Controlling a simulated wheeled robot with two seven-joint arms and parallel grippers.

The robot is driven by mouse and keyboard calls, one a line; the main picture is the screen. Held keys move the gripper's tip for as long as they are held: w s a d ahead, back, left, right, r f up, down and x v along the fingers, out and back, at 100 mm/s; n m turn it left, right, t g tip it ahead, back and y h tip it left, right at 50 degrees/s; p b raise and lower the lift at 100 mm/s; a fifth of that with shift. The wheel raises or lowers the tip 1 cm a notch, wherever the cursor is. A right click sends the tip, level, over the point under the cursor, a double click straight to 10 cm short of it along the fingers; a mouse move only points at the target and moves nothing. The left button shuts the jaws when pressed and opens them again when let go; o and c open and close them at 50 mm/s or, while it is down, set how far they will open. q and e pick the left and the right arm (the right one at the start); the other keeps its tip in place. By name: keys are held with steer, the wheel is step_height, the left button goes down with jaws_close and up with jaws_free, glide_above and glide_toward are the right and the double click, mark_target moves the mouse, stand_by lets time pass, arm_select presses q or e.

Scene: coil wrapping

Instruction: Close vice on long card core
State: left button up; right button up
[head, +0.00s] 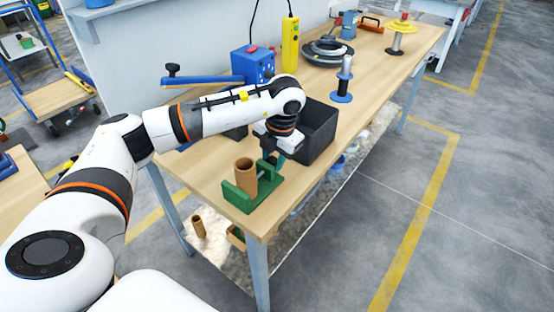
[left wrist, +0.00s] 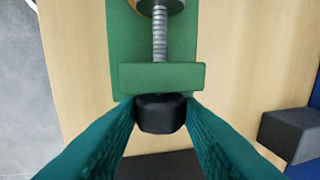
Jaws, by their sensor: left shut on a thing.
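The green vice (head: 262,190) stands on the near end of the wooden workbench. The brown card core (head: 245,174) stands upright in it, between its jaws; I cannot tell whether both jaws touch it. In the left wrist view the vice's green plate (left wrist: 160,77) and its threaded screw (left wrist: 160,35) show, with only the lower edge of the core (left wrist: 162,5) at the top. My left gripper (head: 272,160) is at the screw end of the vice. Its teal fingers are shut on the black knob (left wrist: 160,113). My right gripper is not in view.
A black bin (head: 318,145) stands just behind the vice. A blue-based spool stand (head: 343,85), a blue box (head: 252,66) and a dark coil (head: 327,52) are farther along the workbench (head: 375,75). Another card tube (head: 198,227) stands below the bench.

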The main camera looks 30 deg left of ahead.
arm_select(q)
steer(key=shift+a+f+h, duration=0.15)
steer(key=shift+a+h, duration=0.15)
steer(key=shift+h, duration=0.9)
steer(key=shift+a+f+h+b, duration=0.1)
steer(key=shift+a+h+b, duration=0.15)
steer(key=shift+h+b, duration=0.4)
steer(key=shift+a+g+h, duration=0.15)
steer(key=shift+g+h, duration=0.15)
steer(key=shift+h, duration=0.85)
steer(key=o, duration=0.6)
steer(key=shift+w, duration=0.1)
steer(key=shift+r, duration=0.2)
